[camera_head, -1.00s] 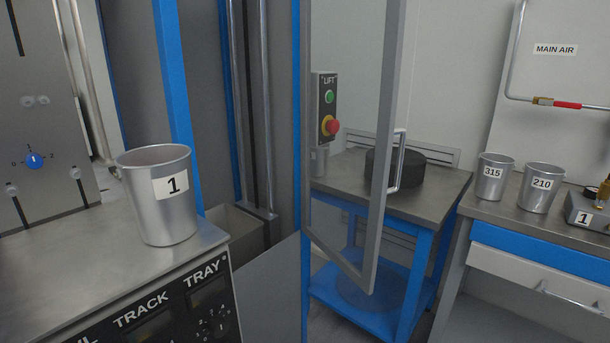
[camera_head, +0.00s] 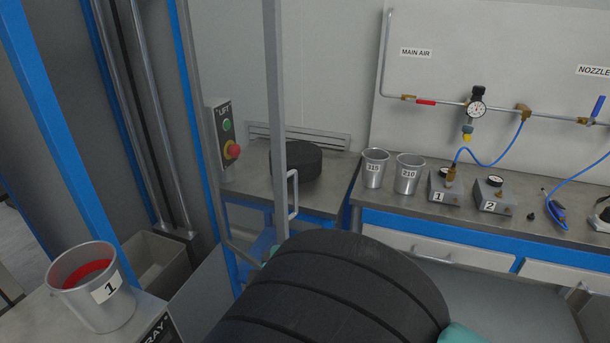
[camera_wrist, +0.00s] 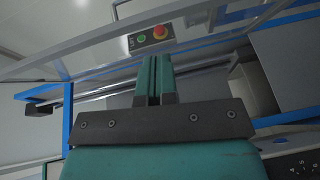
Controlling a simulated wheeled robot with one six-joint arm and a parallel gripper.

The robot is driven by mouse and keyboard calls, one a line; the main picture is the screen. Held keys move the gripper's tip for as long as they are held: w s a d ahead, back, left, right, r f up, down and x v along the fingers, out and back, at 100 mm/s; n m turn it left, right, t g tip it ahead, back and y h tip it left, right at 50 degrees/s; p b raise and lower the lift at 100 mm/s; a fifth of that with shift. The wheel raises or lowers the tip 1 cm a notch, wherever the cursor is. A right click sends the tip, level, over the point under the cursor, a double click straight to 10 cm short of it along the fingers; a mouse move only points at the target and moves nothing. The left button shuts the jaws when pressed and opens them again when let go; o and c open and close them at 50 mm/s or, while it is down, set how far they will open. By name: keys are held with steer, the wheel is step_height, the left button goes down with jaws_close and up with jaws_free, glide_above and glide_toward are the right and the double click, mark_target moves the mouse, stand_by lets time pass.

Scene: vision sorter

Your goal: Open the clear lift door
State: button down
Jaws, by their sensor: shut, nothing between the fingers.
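The clear lift door has a grey frame (camera_head: 275,100) and stands out from a blue post in the head view. Its pane is see-through. A pale bar handle (camera_head: 292,195) sits on the frame's right side. In the wrist view, my gripper (camera_wrist: 155,62) has its two teal fingers together, with nothing between them. A grey bar, seemingly the door frame (camera_wrist: 70,55), crosses beyond the fingertips. I cannot tell whether they touch. In the head view my dark ribbed arm hides most of the gripper and the door's lower corner area.
A LIFT button panel (camera_head: 223,140) is beside the door; it also shows in the wrist view (camera_wrist: 150,37). A dark round object (camera_head: 296,161) rests on a table behind. Cup 1 (camera_head: 95,295) stands at lower left. Cups 315 (camera_head: 375,170) and 210 (camera_head: 408,175) stand on the right bench.

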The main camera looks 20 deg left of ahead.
steer(key=s+a+n+y, duration=0.2)
steer(key=p, duration=0.6)
glide_toward(279, 206)
steer(key=w+a, duration=0.3)
steer(key=a, duration=0.1)
steer(key=shift+w+d+p, duration=0.25)
steer(key=shift+w+p, duration=0.05)
steer(key=shift+w, duration=0.2)
steer(key=shift+w+d+p, duration=0.3)
steer(key=shift+w, duration=0.2)
steer(key=shift+w+d+f, duration=0.15)
steer(key=shift+w+d, duration=0.05)
steer(key=shift+w, duration=0.3)
